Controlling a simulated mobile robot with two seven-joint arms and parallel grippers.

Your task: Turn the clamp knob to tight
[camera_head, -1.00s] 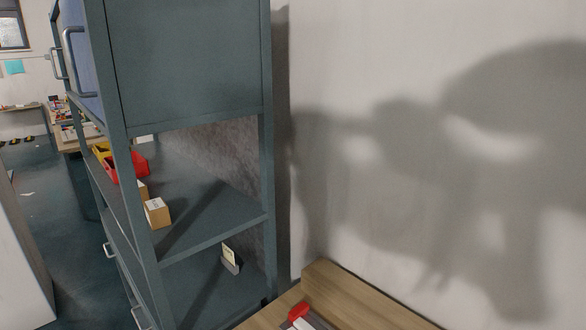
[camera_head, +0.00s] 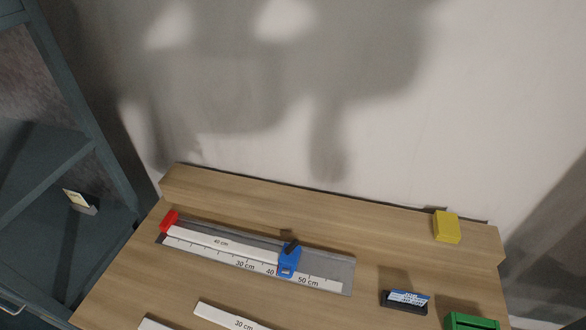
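The clamp is a blue block (camera_head: 287,263) with a dark knob (camera_head: 292,247) on its top. It sits across a grey ruler rail (camera_head: 340,272) marked in centimetres, between the 40 and 50 cm marks. A white strip labelled 40 cm (camera_head: 215,241) lies along the rail, from a red end stop (camera_head: 169,221) at the left to the blue clamp. The knob's exact setting is too small to read. Neither of my grippers shows in the head view.
The rail lies on a wooden workbench (camera_head: 130,285) with a raised back ledge against a wall. A yellow block (camera_head: 446,226) is on the ledge. A dark holder with a blue-white label (camera_head: 405,299), a green box (camera_head: 470,321) and a 30 cm strip (camera_head: 235,316) are nearby. Shelving (camera_head: 70,150) stands left.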

